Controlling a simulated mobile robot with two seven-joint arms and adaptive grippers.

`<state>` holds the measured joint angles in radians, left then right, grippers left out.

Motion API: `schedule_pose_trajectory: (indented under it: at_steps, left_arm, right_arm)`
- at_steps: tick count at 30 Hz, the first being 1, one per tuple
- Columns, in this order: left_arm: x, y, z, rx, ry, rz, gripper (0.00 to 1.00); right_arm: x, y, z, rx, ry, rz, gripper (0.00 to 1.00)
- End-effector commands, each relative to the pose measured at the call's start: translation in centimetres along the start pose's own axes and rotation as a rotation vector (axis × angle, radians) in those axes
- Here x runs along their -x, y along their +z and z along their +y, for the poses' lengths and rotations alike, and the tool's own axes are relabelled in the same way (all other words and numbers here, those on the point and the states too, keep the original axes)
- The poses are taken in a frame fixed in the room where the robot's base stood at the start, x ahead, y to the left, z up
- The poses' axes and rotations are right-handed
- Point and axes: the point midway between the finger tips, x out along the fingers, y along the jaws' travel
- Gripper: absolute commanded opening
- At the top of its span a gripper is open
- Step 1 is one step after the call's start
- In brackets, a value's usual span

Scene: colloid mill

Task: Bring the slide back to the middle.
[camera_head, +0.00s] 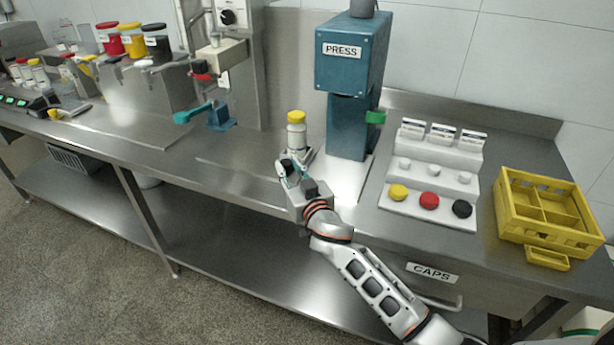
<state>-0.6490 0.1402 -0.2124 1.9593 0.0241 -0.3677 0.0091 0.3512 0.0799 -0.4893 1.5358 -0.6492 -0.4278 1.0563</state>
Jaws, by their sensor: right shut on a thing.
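My right gripper (290,171) is at the front left of the blue press (352,65), low over the steel bench. It is shut on a small part at the slide (308,154), most likely its handle, which the fingers mostly hide. A white bottle with a yellow cap (297,132) stands upright on the slide, just behind the gripper. The slide and bottle are left of the press column, not under the press head. My left gripper is not in view.
A white stepped cap rack (435,172) with yellow, red and black caps stands right of the press. A yellow divided crate (548,215) is at the far right. A blue clamp with a teal lever (207,114) stands to the left. The bench front between them is clear.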

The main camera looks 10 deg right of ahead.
Motion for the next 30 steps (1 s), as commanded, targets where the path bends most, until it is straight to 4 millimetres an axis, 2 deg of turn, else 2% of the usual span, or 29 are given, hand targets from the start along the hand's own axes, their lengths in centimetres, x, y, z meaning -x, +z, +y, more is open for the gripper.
schedule_pose_trajectory:
  at_steps: [3, 6, 12, 29, 30]
  left_arm:
    - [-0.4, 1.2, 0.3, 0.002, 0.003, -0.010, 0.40]
    - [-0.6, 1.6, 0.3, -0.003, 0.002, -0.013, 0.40]
    - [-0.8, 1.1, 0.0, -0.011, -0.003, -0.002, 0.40]
    - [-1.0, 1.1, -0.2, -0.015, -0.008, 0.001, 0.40]
    - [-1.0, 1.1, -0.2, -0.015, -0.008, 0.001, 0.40]
  right_arm:
    - [-1.3, 0.3, -1.4, -0.006, -0.001, -0.001, 0.00]
    - [-2.1, 0.3, -2.2, -0.004, -0.001, -0.002, 0.00]
    - [-3.2, 0.2, -3.3, -0.001, 0.000, -0.002, 0.00]
    - [-3.7, 0.0, -3.7, 0.001, 0.001, 0.000, 0.00]
    - [-3.7, 0.0, -3.7, 0.001, 0.001, 0.000, 0.33]
